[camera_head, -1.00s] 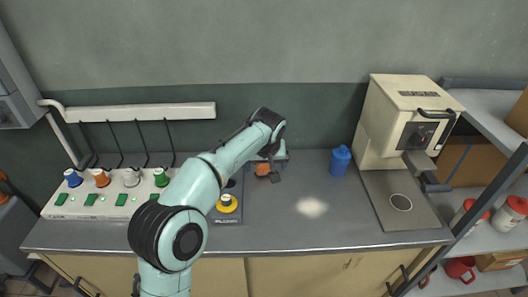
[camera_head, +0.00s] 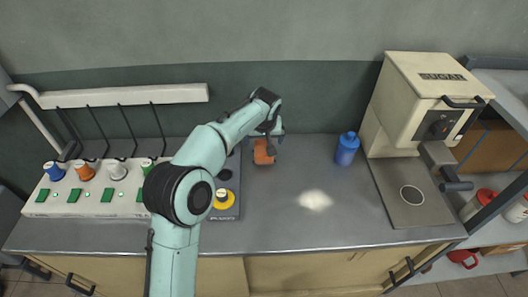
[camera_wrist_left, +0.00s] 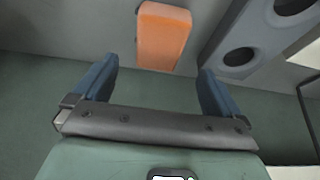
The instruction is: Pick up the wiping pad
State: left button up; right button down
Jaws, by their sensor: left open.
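The wiping pad (camera_head: 263,153) is a small orange block on the grey counter, near the back wall and right of the dark control plate. In the left wrist view the pad (camera_wrist_left: 163,36) lies ahead of the fingers, roughly midway between them. My left gripper (camera_head: 268,132) is at the pad, its arm reaching in from the lower left and hiding part of the counter. In the left wrist view the gripper (camera_wrist_left: 158,68) is open, with two blue fingers spread wide and nothing between them. My right gripper is not in view.
A pale powder patch (camera_head: 315,200) lies on the counter (camera_head: 290,230). A white panel with coloured knobs (camera_head: 90,200) is at left.

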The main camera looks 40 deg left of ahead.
aim_at(264, 148)
pick_arm(q)
jog(key=shift+b+x, duration=0.4)
jog(key=shift+x, duration=2.9)
jog(key=shift+s+d, duration=0.15)
jog(key=shift+d, duration=0.05)
jog(key=shift+f, duration=0.3)
jog(key=c, duration=1.1)
